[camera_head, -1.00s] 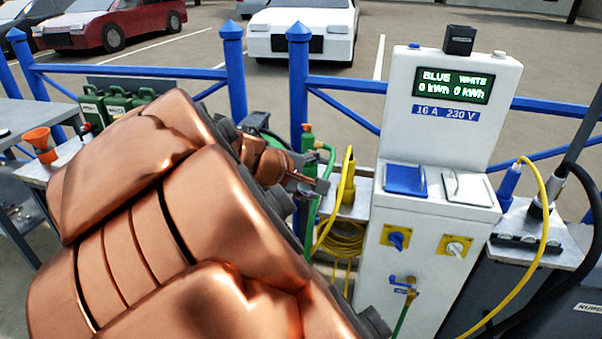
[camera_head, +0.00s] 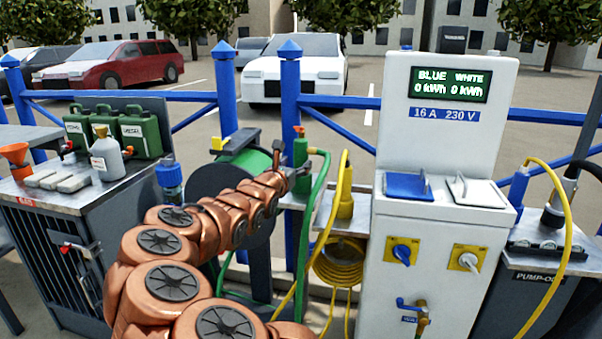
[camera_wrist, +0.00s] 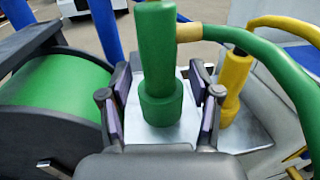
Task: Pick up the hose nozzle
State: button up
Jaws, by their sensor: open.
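The green hose nozzle (camera_head: 301,165) stands upright on a small metal shelf (camera_head: 330,212) beside the blue fence post. A green hose (camera_head: 322,190) leaves its upper part and drops on the right. In the wrist view the nozzle (camera_wrist: 158,50) is upright between the two dark fingers of my gripper (camera_wrist: 163,98). The fingers stand apart, with a gap to the nozzle on each side. In the head view my gripper (camera_head: 286,172) is at the nozzle's left, mostly hidden by my arm.
A yellow connector (camera_head: 346,195) stands close to the right of the nozzle, with a coiled yellow cable (camera_head: 339,262) below. A green hose reel (camera_wrist: 62,95) is close on the left. The white power pedestal (camera_head: 435,240) stands to the right. A cabinet with green cans (camera_head: 140,130) is at left.

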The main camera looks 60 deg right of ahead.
aim_at(304, 156)
jog(key=shift+x, duration=3.55)
jog(key=shift+f, duration=0.1)
grip_shut()
